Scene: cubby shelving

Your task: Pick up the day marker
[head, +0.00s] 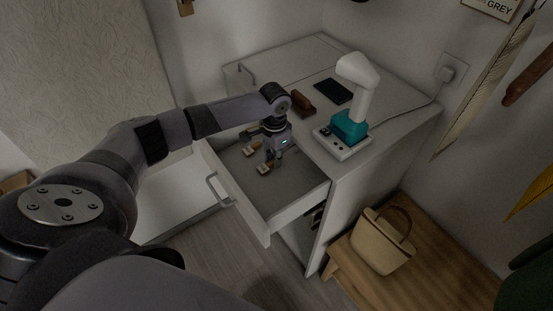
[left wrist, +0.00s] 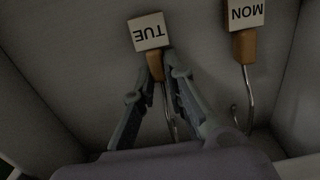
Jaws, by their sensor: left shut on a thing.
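Two day markers lie in the open drawer (head: 290,207), each with a white lettered plate, a wooden neck and a metal hook. In the left wrist view the TUE marker (left wrist: 149,32) is between my left fingertips, and the MON marker (left wrist: 245,14) lies to its right, apart from the fingers. Both read upside down there. My left gripper (head: 268,157) reaches down into the drawer; in the left wrist view its fingers (left wrist: 162,76) are shut on the wooden neck of the TUE marker. Part of its hook is hidden behind a finger. My right gripper is out of view.
The drawer's walls surround the gripper. On the cabinet top (head: 400,118) are a white and teal device (head: 350,125), a dark flat object (head: 333,91) and a brown block (head: 302,103). A basket (head: 380,243) sits on a wooden bench at right.

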